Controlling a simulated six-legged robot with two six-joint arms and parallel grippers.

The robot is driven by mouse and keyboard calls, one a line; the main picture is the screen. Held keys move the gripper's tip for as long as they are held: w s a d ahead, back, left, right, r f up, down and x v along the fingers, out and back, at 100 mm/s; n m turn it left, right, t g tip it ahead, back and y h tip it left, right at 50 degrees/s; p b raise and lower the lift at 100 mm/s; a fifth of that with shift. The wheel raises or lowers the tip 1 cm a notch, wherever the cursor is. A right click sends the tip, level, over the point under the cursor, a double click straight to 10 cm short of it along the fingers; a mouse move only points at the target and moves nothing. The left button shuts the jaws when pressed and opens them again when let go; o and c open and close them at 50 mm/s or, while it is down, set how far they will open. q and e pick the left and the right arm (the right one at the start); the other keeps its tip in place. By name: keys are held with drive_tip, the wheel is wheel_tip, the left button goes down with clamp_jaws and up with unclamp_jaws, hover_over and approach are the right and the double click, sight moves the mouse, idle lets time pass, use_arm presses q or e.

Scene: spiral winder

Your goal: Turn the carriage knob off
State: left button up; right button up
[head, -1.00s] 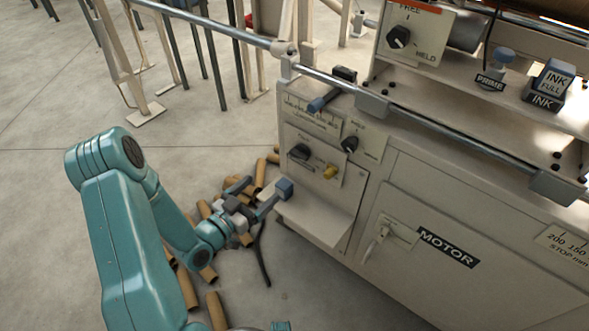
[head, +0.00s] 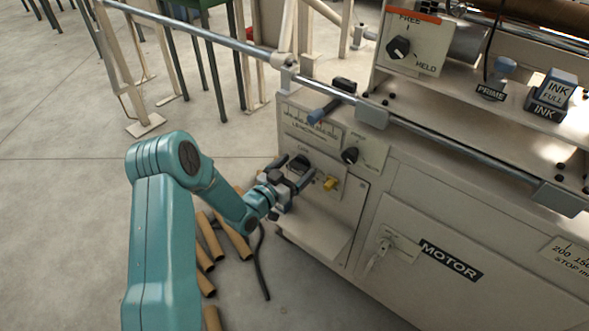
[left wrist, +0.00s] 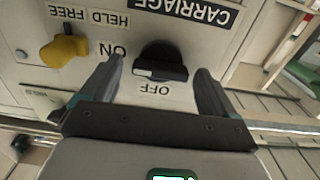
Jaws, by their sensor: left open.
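The carriage knob (left wrist: 163,62) is a black bar-shaped knob on a pale panel, under an upside-down CARRIAGE label in the left wrist view. Its white mark is at its left end, on the side of the ON label; OFF is printed below it in that picture. The knob also shows in the head view (head: 299,162), partly behind my gripper. My left gripper (head: 292,172) is open in front of it. In the left wrist view my left gripper (left wrist: 160,76) has one finger on each side of the knob, with gaps on both sides. My right gripper is not in view.
A yellow knob (head: 330,183) marked HELD FREE sits beside the carriage knob. Another black knob (head: 350,155) is to the right on the panel. A shelf (head: 310,232) juts out below. Cardboard tubes (head: 208,236) lie on the floor. A steel rail (head: 220,40) runs above.

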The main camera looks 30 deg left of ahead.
use_arm(q)
drive_tip(key=c, duration=1.1)
drive_tip(key=shift+o, duration=0.2)
drive_tip(key=n+b, duration=0.2)
drive_tip(key=n, duration=0.1)
drive_tip(key=shift+f+n, duration=0.1)
drive_tip(key=shift+n, duration=0.3)
drive_tip(key=n+b, duration=0.1)
drive_tip(key=n, duration=0.3)
drive_tip(key=shift+a+n+b, duration=0.15)
drive_tip(key=shift+n+b, duration=0.15)
drive_tip(key=n, duration=0.4)
drive_tip(key=shift+b, duration=0.35)
drive_tip(key=shift+f+n, duration=0.1)
drive_tip(key=shift+n, duration=2.6)
drive_tip(key=o, duration=1.1)
drive_tip(key=shift+c, duration=0.2)
